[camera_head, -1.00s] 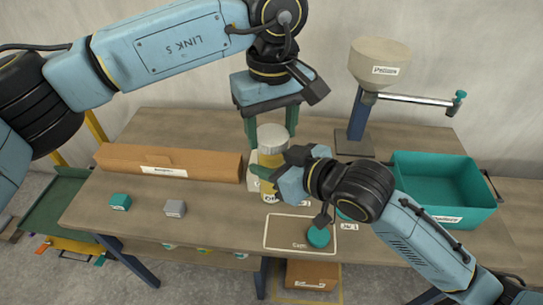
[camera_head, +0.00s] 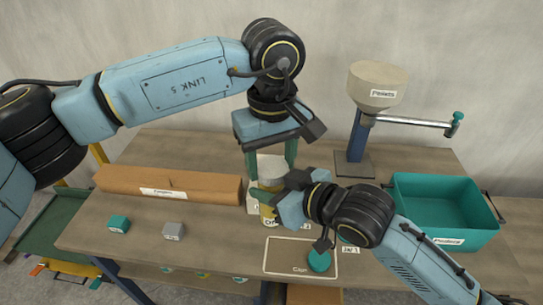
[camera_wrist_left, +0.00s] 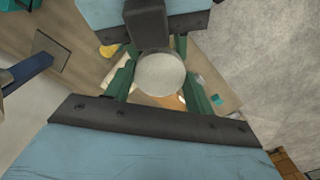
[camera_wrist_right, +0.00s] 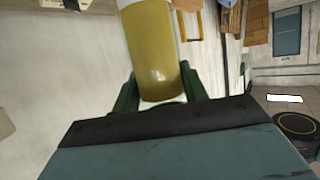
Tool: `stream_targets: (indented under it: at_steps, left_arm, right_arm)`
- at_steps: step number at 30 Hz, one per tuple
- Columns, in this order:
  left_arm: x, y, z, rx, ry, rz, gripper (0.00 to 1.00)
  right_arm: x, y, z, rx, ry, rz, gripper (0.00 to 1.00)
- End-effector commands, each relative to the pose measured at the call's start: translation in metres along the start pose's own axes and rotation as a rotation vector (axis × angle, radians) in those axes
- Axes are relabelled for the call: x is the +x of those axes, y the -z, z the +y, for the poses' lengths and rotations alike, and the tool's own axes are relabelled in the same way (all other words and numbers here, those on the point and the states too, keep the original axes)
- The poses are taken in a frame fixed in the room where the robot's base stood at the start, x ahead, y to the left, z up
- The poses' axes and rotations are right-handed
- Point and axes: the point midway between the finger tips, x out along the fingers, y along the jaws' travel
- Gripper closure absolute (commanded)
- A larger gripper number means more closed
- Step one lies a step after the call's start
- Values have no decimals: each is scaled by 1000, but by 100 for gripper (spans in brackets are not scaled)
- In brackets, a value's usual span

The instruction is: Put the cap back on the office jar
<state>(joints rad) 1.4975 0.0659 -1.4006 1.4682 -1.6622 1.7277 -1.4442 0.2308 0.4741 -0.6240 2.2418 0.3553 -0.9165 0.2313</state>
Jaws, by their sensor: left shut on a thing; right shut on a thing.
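The jar (camera_head: 267,213) is yellow with a white top and a partly hidden label. It stands roughly upright at the table's middle. My right gripper (camera_head: 262,197) comes from the right and is shut on its body; the right wrist view shows the yellow body (camera_wrist_right: 156,60) between the fingers. My left gripper (camera_head: 270,158) points down from above, its green fingers on either side of the white round top (camera_head: 271,168). The left wrist view shows this white disc (camera_wrist_left: 160,73) between the fingers. Whether the white top is fully seated is hidden.
A teal disc (camera_head: 319,260) lies on an outlined area (camera_head: 284,262) in front. A brown box (camera_head: 170,183) lies left, with teal (camera_head: 119,224) and grey (camera_head: 173,231) blocks before it. A teal bin (camera_head: 450,239) and pellet hopper (camera_head: 376,85) stand right.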

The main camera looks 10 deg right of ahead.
Motion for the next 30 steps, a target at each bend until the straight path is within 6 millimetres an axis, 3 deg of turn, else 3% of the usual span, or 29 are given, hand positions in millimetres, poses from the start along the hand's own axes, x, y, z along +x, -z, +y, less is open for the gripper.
stream_targets:
  at_steps: [30]
  left_arm:
    - [11,0,0,18,0,0,67]
  right_arm:
    - [0,1,0,0,0,2,100]
